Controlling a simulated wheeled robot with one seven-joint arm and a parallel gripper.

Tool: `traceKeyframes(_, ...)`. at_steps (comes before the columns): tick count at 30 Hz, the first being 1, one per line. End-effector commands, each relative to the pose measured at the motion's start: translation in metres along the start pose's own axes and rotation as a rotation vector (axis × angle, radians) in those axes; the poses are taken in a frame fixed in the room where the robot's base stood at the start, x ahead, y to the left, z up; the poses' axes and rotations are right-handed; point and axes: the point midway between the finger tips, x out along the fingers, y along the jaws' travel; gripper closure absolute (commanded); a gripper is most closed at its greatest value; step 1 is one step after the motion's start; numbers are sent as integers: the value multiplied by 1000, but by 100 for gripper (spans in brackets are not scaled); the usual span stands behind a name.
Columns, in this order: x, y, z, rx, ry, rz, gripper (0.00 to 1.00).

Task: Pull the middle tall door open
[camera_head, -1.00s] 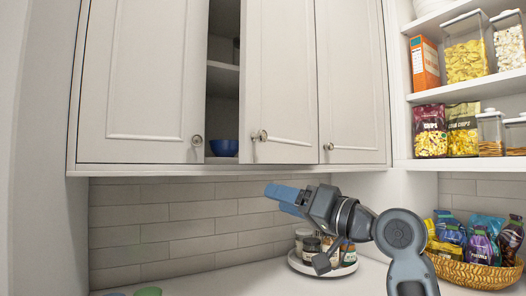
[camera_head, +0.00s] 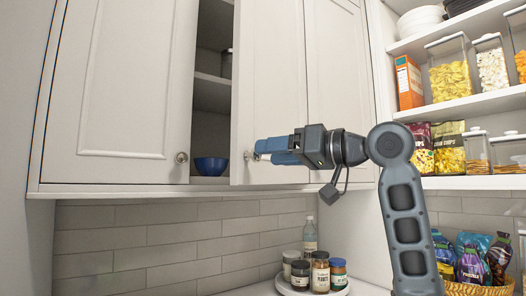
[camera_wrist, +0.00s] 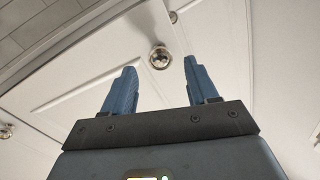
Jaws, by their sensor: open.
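The middle tall door (camera_head: 272,85) is a pale panelled cabinet door, standing ajar with a dark gap at its left edge. Its round metal knob (camera_head: 249,155) is low on that edge. My gripper (camera_head: 258,149) is open, with blue fingers at the knob's height and pointing left towards it. In the wrist view the knob (camera_wrist: 160,57) shows just beyond and between the two spread fingertips (camera_wrist: 159,67). The fingers are not closed on it. Whether a fingertip touches the knob or door cannot be told.
The left door (camera_head: 120,80) and right door (camera_head: 337,90) look shut. A blue bowl (camera_head: 210,166) sits inside the gap. Jars (camera_head: 320,272) stand on a round tray on the counter below. Open shelves (camera_head: 460,105) with food containers are at the right.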

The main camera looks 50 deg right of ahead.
Motion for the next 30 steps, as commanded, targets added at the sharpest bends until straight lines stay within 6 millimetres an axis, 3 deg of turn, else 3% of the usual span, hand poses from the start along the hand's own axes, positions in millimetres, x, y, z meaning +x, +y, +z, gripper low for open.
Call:
traceKeyframes(6,25,0,0,2,-2,-1,42)
traceKeyframes(17,31,0,0,0,1,0,42)
traceKeyframes(30,31,0,0,0,0,0,83)
